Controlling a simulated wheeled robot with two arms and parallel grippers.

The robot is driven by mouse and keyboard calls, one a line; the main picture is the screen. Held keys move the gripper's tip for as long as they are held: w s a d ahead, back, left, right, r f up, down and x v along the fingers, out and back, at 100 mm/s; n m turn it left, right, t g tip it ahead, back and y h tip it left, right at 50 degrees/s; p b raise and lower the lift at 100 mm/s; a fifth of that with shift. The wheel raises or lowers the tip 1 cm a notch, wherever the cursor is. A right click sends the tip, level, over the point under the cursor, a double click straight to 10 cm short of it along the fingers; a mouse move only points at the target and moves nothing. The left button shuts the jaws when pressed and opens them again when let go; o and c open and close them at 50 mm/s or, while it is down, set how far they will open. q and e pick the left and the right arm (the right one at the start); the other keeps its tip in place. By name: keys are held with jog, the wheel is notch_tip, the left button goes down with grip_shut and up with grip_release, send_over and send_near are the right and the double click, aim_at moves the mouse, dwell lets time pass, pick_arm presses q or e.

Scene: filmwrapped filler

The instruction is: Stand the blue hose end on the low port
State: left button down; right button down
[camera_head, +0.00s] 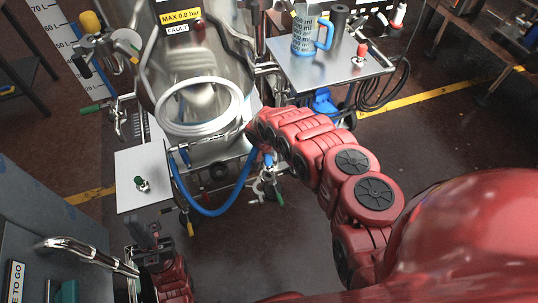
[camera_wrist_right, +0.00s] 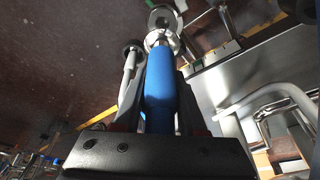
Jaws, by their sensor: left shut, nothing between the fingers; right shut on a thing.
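The blue hose (camera_head: 213,212) hangs in a loop from the steel vessel's underside up to my right gripper (camera_head: 262,150), which is mostly hidden by its own red arm. In the right wrist view the gripper (camera_wrist_right: 158,125) is shut on the blue hose end (camera_wrist_right: 160,88). A metal fitting (camera_wrist_right: 161,40) shows beyond the blue sleeve, with a round metal flange (camera_wrist_right: 162,18) past it; whether they touch I cannot tell. A metal valve assembly (camera_head: 268,183), possibly the low port, stands just below the gripper. My left gripper (camera_head: 150,250) is shut and empty at lower left.
The steel vessel (camera_head: 200,65) with a white hose coil (camera_head: 160,118) stands behind. A metal cart (camera_head: 330,68) with a jug is at back right. Open floor (camera_head: 260,250) lies in front.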

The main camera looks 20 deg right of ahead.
jog(key=shift+r, duration=0.15)
jog(key=shift+s+a+f+b, duration=0.1)
jog(key=shift+f+b, duration=0.2)
jog(key=shift+f, duration=0.45)
jog(key=shift+f+b, duration=0.85)
jog(key=shift+f, duration=0.8)
jog(key=shift+r, duration=0.1)
jog(key=shift+p, duration=0.35)
jog(key=shift+f, duration=0.75)
